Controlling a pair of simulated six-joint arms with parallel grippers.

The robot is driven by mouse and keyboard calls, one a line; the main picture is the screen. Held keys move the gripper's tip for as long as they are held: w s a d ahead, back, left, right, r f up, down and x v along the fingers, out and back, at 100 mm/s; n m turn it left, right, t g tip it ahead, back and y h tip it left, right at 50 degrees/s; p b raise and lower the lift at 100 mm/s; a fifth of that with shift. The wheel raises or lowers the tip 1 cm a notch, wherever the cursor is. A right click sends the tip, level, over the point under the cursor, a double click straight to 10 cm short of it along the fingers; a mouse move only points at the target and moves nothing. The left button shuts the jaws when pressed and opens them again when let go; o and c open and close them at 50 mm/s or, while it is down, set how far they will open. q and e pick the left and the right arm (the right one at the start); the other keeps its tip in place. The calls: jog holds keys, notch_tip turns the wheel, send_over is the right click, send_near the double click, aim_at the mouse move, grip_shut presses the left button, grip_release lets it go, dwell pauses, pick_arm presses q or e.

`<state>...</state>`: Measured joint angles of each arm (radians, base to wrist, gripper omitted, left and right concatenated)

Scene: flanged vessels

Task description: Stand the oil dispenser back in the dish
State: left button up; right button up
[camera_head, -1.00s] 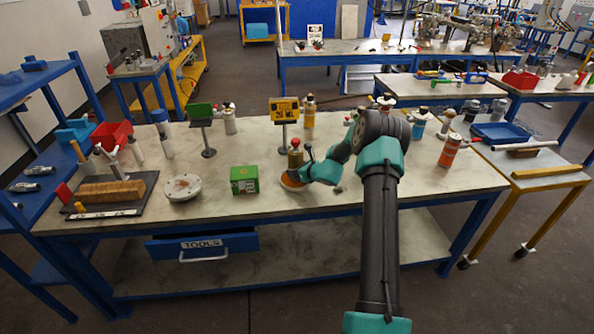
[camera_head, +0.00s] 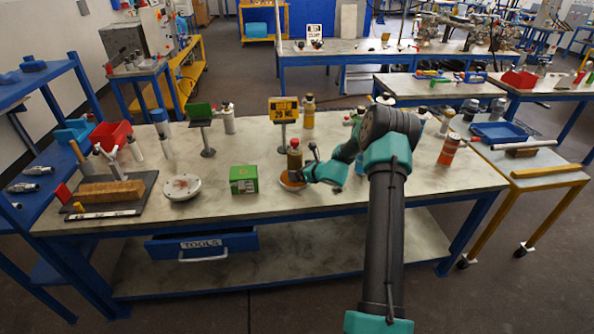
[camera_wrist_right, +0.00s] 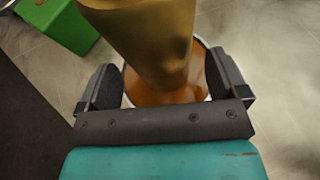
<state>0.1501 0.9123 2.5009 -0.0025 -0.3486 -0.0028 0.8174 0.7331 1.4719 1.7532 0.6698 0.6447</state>
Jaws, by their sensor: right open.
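The oil dispenser (camera_head: 294,160) is a brownish-gold bottle on the workbench, right of the green box. It stands upright in the round orange-brown dish (camera_head: 288,183), whose pale rim shows in the right wrist view (camera_wrist_right: 203,47). The dispenser also fills the top middle of the right wrist view (camera_wrist_right: 150,35), with its lower end over the dish's orange-brown inside. My right gripper (camera_head: 308,171) is beside the dispenser on its right. Its two dark fingers (camera_wrist_right: 163,82) are apart, one on each side of the dispenser's lower part, with gaps showing. My left gripper is not in view.
A green box (camera_head: 243,179) stands just left of the dish, and a round white flanged piece (camera_head: 182,187) lies farther left. A yellow display on a stand (camera_head: 283,110) rises behind the dispenser. The bench front (camera_head: 330,197) is clear.

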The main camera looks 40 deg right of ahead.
jog(key=v, duration=0.9)
dwell(0.3)
